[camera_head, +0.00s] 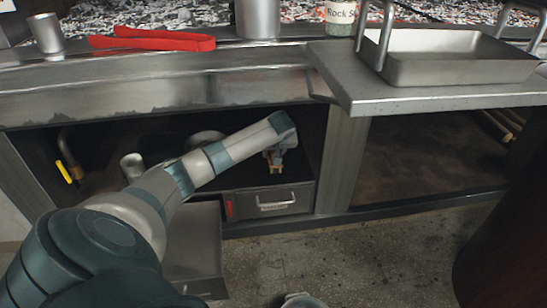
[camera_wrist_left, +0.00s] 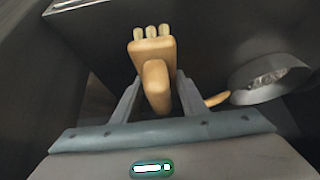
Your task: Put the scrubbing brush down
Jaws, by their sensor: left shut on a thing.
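The scrubbing brush (camera_wrist_left: 153,72) has a tan wooden body and pale bristle tufts at its far end. My left gripper (camera_wrist_left: 156,92) is shut on it, with one finger on each side of the wooden body. In the head view the left gripper (camera_head: 273,160) reaches into the dark open compartment under the counter, above the shelf near its right side. I cannot tell whether the brush touches the shelf.
A metal bowl (camera_wrist_left: 268,80) stands right of the brush in the wrist view. A metal cup (camera_head: 132,166) and a yellow-handled pipe (camera_head: 68,160) are farther left in the compartment. A handled drawer (camera_head: 275,203) lies below; another drawer (camera_head: 193,240) stands pulled out. Red tongs (camera_head: 150,40) lie on the counter.

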